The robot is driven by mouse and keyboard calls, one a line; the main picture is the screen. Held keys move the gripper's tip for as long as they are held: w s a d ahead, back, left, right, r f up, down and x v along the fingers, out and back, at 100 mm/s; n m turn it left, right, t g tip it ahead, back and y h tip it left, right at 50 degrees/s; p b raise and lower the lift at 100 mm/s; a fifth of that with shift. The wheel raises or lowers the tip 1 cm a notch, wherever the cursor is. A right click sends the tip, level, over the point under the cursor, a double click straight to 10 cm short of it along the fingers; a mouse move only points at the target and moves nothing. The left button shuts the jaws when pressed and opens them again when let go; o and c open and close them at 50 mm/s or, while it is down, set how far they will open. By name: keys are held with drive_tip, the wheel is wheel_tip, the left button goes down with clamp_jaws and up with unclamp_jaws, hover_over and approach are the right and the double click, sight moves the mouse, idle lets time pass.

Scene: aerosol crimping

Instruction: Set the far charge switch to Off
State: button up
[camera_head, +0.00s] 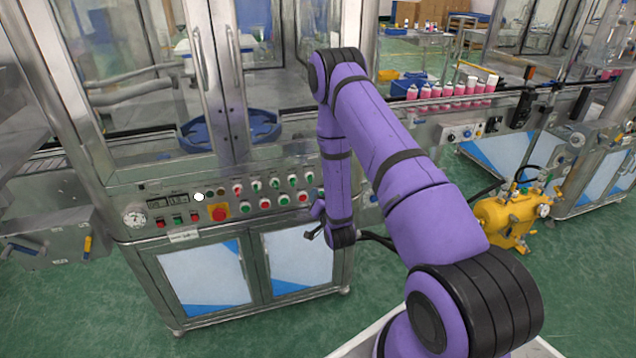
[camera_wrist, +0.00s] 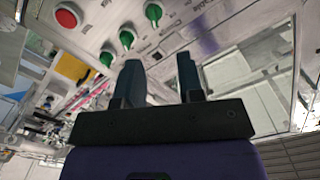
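The control panel on the front of the glass-doored machine carries two rows of red and green switches, such as a green switch (camera_head: 274,183) in the upper row and a red one (camera_head: 303,197) at the lower right. I cannot read which is the far charge switch. In the wrist view, green switches (camera_wrist: 127,38) and a round red button (camera_wrist: 66,17) lie beyond the fingers. My gripper (camera_head: 314,232) is beside and below the panel's right end. In the wrist view, my gripper (camera_wrist: 160,78) has its fingers apart with nothing between them, not touching a switch.
A yellow-based red emergency button (camera_head: 219,211), small displays (camera_head: 166,202) and a gauge (camera_head: 134,216) sit on the panel's left. Cabinet doors (camera_head: 205,275) are below. A yellow machine (camera_head: 508,218) stands at the right. Pink cans (camera_head: 450,90) line the conveyor behind. Green floor is free in front.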

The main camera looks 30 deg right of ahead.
sight(312, 180)
drive_tip(key=x, duration=1)
drive_tip(key=shift+d+f, duration=0.25)
drive_tip(key=shift+f, duration=0.15)
drive_tip(key=shift+c, duration=0.4)
clamp_jaws()
